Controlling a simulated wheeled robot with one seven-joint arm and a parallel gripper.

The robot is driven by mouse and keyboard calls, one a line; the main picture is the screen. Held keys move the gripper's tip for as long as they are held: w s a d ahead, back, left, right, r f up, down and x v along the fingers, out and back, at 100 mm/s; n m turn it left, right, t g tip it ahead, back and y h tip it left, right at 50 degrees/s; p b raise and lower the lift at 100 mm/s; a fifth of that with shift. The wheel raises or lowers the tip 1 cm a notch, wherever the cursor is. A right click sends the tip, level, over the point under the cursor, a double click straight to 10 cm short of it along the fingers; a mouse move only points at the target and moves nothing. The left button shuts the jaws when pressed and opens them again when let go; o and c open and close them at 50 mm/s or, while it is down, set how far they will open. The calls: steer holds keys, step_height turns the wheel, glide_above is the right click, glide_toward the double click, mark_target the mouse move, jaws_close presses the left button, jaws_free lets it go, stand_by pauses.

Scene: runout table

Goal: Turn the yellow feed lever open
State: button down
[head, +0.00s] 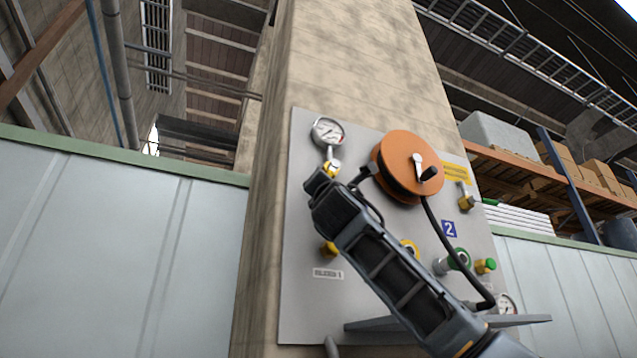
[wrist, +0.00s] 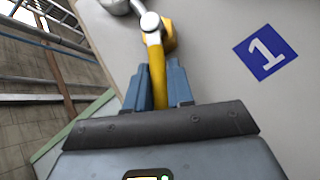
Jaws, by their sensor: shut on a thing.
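The yellow feed lever (wrist: 156,66) runs down from a yellow valve body (wrist: 167,36) in the wrist view. Its lower part is between the two blue-grey fingers of my gripper (wrist: 160,76), which is shut on it.
An orange hose reel (head: 408,150) with a black hose (head: 437,228) is right of my gripper. A blue "1" plate (wrist: 265,52) is right of the lever. Other valves, such as one with a green handle (head: 487,202), stand out from the panel. The panel hangs on a concrete pillar (head: 350,60).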

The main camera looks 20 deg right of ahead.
steer(key=shift+d+f+n+t+y+p, duration=0.15)
steer(key=shift+d+n+y+p, duration=0.35)
steer(key=shift+n+y, duration=1.55)
steer(key=shift+d+f+n+t+y+p, duration=0.1)
steer(key=shift+d+n+y+p, duration=0.45)
steer(key=shift+n+y, duration=1.5)
steer(key=shift+d+f+n+t+y+p, duration=0.15)
steer(key=shift+d+n+y+p, duration=0.35)
steer(key=shift+n+y, duration=1.55)
steer(key=shift+a+r+n, duration=0.1)
steer(key=shift+n, duration=0.15)
steer(key=c, duration=1.1)
jaws_free()
steer(key=b+v, duration=0.2)
steer(key=v, duration=0.6)
